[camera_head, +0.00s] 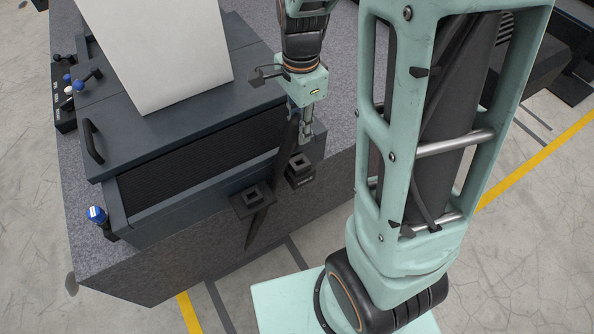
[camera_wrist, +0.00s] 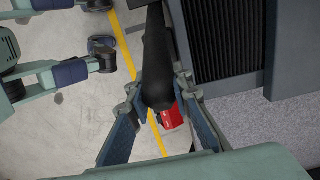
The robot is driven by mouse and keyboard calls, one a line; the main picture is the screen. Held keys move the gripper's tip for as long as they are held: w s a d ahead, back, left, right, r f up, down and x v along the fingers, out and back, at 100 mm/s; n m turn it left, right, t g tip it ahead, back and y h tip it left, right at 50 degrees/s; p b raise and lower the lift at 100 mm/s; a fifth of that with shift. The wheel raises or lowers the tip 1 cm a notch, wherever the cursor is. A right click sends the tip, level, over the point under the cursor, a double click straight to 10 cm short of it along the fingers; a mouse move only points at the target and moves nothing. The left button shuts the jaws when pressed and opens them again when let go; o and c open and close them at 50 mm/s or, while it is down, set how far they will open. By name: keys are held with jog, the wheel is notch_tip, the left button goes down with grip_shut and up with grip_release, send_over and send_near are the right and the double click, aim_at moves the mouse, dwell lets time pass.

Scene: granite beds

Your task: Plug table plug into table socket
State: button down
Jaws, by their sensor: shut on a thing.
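My gripper (camera_head: 305,134) points down at the front right corner of the granite bed and is closed around a long black piece, probably the table plug (camera_head: 285,158). In the wrist view the black piece (camera_wrist: 156,60) runs from the top edge to a blunt end between the fingers (camera_wrist: 160,100). A small red part (camera_wrist: 171,118) shows just past that end; I cannot tell whether it belongs to it. Two dark square blocks with square openings sit low by the bed's front edge, one left (camera_head: 252,196) and one right (camera_head: 299,172). I cannot tell which is the table socket.
The grey granite bed (camera_head: 150,278) carries a dark machine housing (camera_head: 200,185) with a pale panel (camera_head: 160,50). A blue-capped knob (camera_head: 97,214) stands at its front left. My large green arm link fills the right. Concrete floor with yellow lines (camera_head: 545,155) lies around.

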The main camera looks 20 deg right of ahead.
aim_at(300, 146)
jog(key=shift+f+b, duration=2)
jog(key=shift+f, duration=0.8)
jog(key=shift+f+b, duration=1)
jog(key=shift+f, duration=0.9)
jog(key=c, duration=1.7)
grip_release()
jog(key=shift+r, duration=0.1)
jog(key=shift+o, duration=0.2)
notch_tip(300, 146, up, 5)
jog(key=p, duration=0.4)
jog(key=shift+p, duration=0.3)
